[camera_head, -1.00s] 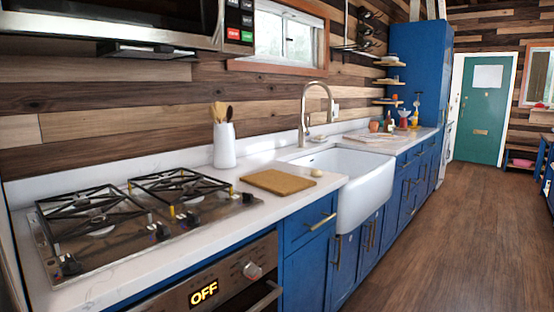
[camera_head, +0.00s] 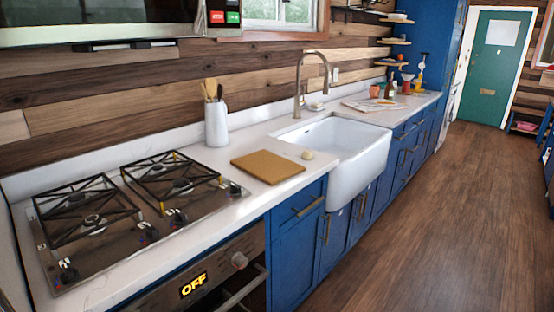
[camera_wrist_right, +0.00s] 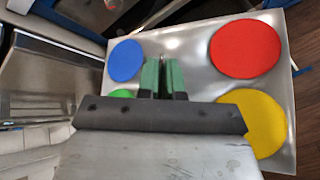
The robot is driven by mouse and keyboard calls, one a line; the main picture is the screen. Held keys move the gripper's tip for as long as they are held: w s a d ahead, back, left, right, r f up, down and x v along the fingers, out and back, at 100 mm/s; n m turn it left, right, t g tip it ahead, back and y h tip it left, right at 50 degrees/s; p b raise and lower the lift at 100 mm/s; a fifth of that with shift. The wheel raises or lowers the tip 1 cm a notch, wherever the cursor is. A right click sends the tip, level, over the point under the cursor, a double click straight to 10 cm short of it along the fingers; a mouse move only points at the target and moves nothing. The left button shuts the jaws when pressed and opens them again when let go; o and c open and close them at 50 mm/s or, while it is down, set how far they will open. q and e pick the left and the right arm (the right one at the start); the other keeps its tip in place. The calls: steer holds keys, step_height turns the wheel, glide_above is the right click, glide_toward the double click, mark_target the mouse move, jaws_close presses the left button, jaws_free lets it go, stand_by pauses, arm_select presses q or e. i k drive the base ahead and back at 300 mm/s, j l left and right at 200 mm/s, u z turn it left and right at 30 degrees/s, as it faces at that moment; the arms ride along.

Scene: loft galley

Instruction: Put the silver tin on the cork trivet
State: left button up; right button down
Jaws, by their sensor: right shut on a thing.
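The cork trivet (camera_head: 251,158) is a flat tan square on the white counter between the hob and the sink, with nothing on it. In the right wrist view my right gripper (camera_wrist_right: 163,80) has its green-tipped fingers close together, shut on a silvery-grey thing that I take for the silver tin. Only a thin strip of it shows between the fingers, and its shape is hidden. Neither gripper shows in the head view, and no tin is visible on the counter there.
In the wrist view a silver panel (camera_wrist_right: 183,43) with coloured discs lies beyond the fingers. A gas hob (camera_head: 120,225) is left of the trivet; a white utensil jar (camera_head: 216,126) stands behind it. A small pale round thing (camera_head: 307,155) and the white sink (camera_head: 345,165) are to its right.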

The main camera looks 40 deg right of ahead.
mark_target(267, 164)
steer(key=l, duration=1.75)
steer(key=l+u, duration=0.2)
steer(key=l, duration=0.25)
steer(key=k+l+u, duration=0.1)
steer(key=l+u, duration=0.15)
steer(key=l, duration=0.2)
steer(key=k+l+u, duration=0.2)
steer(key=l, duration=0.25)
steer(key=l+u, duration=0.2)
steer(key=l, duration=0.25)
steer(key=k, duration=0.05)
